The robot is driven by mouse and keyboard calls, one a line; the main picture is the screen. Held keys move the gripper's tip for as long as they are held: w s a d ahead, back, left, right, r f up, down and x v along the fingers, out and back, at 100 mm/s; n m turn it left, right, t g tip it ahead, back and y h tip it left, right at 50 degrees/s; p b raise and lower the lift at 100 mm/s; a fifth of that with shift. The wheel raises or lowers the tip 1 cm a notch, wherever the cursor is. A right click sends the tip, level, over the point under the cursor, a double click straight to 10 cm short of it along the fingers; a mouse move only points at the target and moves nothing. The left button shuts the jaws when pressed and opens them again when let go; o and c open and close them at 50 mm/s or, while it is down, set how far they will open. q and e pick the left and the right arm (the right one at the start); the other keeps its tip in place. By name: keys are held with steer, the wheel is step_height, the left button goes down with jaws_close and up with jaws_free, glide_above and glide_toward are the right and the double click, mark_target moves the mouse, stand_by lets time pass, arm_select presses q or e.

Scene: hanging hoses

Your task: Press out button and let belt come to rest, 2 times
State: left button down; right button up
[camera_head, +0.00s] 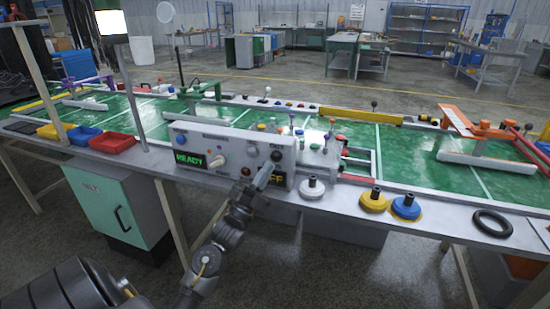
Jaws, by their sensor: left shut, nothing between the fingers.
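A grey control panel (213,141) stands at the front of the long table. It has a lit green READY display (189,161), a white knob (217,161), a red button (246,171), a black round button (276,155) and a yellow-lettered display (277,179), partly hidden by my gripper. My left gripper (265,172) is shut and empty, its tips in front of the panel just below the black button; I cannot tell whether they touch it. Button labels are too small to read. The green belt surface (408,158) runs behind the panel. My right gripper is out of view.
Yellow (53,131), blue (83,134) and red (113,142) bins sit at the left. Right of the panel are a white-based knob (312,188), yellow (373,200) and blue (406,207) round pieces and a black ring (492,223). A green-doored BELT cabinet (118,208) stands below.

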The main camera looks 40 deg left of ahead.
arm_select(q)
steer(key=shift+s+d+p, duration=0.2)
steer(key=shift+s+d, duration=0.1)
steer(key=shift+s, duration=0.55)
steer(key=shift+s+d+p, duration=0.2)
steer(key=shift+s+d, duration=0.1)
steer(key=shift+s, duration=0.55)
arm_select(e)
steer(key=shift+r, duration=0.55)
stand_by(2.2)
